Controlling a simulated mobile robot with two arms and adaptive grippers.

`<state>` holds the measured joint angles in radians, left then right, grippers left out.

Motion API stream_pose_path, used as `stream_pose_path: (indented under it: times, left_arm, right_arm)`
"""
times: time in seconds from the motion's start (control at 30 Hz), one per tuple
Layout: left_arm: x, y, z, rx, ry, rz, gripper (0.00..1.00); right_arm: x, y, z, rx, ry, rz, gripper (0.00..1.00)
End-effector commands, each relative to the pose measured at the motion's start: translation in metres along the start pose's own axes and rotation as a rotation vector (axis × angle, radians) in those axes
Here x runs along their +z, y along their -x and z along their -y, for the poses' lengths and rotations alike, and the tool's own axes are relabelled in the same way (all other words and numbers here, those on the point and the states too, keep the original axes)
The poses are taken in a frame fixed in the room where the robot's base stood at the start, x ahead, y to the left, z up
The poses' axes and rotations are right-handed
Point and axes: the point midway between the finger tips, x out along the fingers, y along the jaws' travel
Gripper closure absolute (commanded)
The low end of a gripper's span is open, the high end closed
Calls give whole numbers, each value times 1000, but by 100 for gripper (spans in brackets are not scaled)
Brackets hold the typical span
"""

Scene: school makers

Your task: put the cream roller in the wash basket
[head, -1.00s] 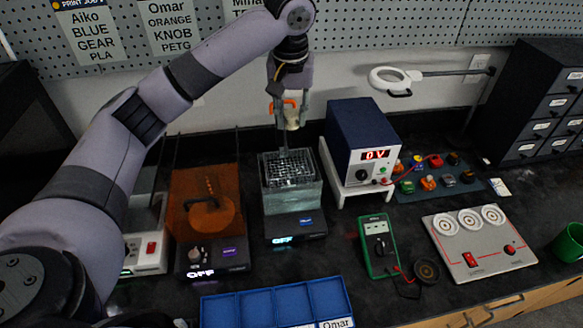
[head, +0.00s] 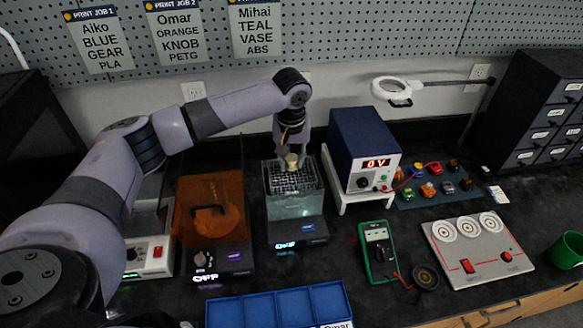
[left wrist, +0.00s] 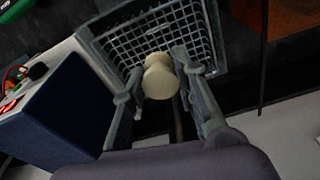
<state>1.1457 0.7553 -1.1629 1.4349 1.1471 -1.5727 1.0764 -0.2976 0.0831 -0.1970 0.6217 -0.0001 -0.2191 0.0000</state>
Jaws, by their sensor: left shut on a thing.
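The cream roller (head: 291,161) is a small pale cylinder. My left gripper (head: 290,154) is shut on it, just above the wash basket. In the left wrist view the roller (left wrist: 159,80) sits between the two fingers of the left gripper (left wrist: 157,74), over the near side of the basket. The wash basket (head: 277,186) is a grey wire mesh basket in a clear tank on a dark base. Its mesh (left wrist: 155,40) also shows in the left wrist view. I cannot tell whether the roller touches the mesh. My right gripper is not in view.
A blue power supply (head: 359,140) on a white stand is close right of the basket. An orange-covered machine (head: 211,205) is close left. A green multimeter (head: 378,250) and a blue compartment tray (head: 280,308) lie in front. The wall pegboard is behind.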

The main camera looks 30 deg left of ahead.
Motion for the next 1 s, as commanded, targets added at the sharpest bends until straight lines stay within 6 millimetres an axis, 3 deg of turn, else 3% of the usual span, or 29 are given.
stream_pose_path:
  times: [0.3, 0.7, 0.73, 1.0]
  left_arm:
    - [5, -40, 0, -1, -1, 0, 89]
    - [6, -46, 0, -1, -1, 2, 89]
    - [6, -45, 0, 0, -1, 1, 71]
    - [6, -45, 0, -1, -1, 0, 53]
  right_arm:
    - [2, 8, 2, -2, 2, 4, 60]
    - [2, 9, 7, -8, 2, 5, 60]
    - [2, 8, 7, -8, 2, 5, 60]
    - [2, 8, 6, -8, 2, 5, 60]
